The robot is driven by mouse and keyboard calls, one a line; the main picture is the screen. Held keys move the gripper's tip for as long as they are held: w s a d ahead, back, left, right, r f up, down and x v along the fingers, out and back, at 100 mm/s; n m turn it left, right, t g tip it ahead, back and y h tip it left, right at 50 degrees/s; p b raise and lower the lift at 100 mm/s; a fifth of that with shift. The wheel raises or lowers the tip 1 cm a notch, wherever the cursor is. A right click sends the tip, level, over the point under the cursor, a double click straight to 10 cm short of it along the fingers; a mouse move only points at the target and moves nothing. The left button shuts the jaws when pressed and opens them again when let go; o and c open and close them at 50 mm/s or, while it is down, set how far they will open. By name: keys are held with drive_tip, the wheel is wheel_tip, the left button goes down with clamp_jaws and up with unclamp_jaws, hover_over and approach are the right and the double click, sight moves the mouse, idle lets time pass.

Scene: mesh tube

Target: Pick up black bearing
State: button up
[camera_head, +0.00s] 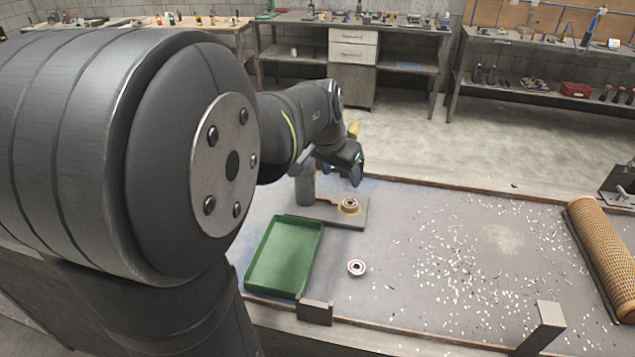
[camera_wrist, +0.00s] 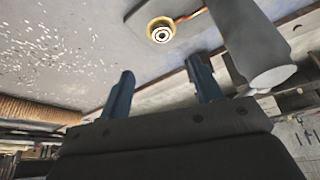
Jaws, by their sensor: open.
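A bearing (camera_head: 350,204) with a dark ring and light bands sits in a yellow round seat on a grey fixture plate (camera_head: 325,211). It also shows in the wrist view (camera_wrist: 161,31), just beyond my fingertips. I cannot tell surely which one is the black bearing. My gripper (camera_wrist: 161,66) is open and empty, with its two dark blue fingers apart. In the head view it hangs above and behind the fixture, partly hidden by my arm.
A green tray (camera_head: 284,253) stands at the table's left. A grey cylinder (camera_head: 304,185) rises on the fixture beside the seated bearing. An orange mesh tube (camera_head: 602,250) lies at the right. Small white bits cover the middle of the table. Upright brackets stand at the near edge.

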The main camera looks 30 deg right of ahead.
approach(349, 199)
drive_tip(key=f, duration=0.1)
drive_tip(key=s+f, duration=0.1)
drive_tip(key=shift+s+a+f, duration=0.1)
drive_tip(key=shift+s+f, duration=0.15)
drive_tip(key=shift+f, duration=0.15)
drive_tip(key=shift+w+d+x, duration=0.1)
drive_tip(key=shift+x, duration=1.2)
drive_tip(key=shift+w+d+x, duration=0.1)
drive_tip(key=shift+x, duration=1.25)
drive_tip(key=shift+r, duration=0.15)
drive_tip(key=c, duration=1.1)
